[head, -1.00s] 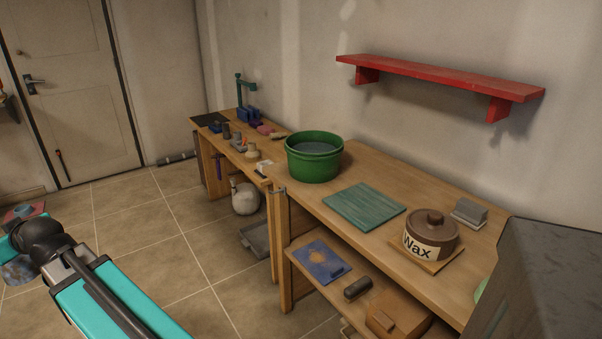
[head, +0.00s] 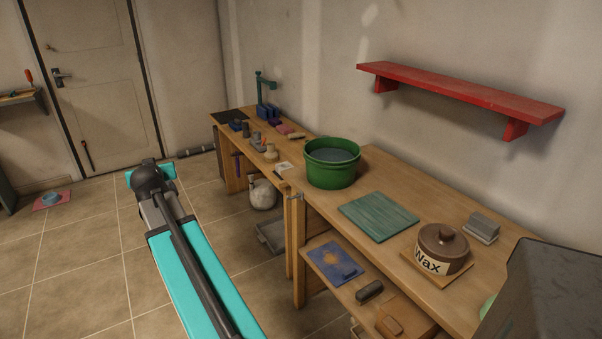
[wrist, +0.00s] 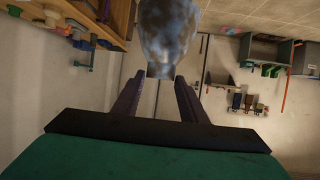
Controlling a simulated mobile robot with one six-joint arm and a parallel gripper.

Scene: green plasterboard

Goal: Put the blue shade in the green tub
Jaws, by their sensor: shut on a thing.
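The blue shade (wrist: 168,32), mottled blue and grey, is held at the fingertips of my gripper (wrist: 160,78) in the wrist view, its far part cut off by the frame's edge. My gripper is shut on it. In the head view the shade and gripper are hidden behind my teal arm, out over the floor. The green tub (head: 331,172) stands upright on the near bench, right of my arm and well apart from it. It holds something greyish with a flat surface.
On the bench (head: 385,170) are a green board (head: 378,216) and a brown wax pot (head: 442,248). A red shelf (head: 455,95) hangs above. A small blue thing (head: 51,197) lies on a pink mat on the floor at left. Floor around my arm looks clear.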

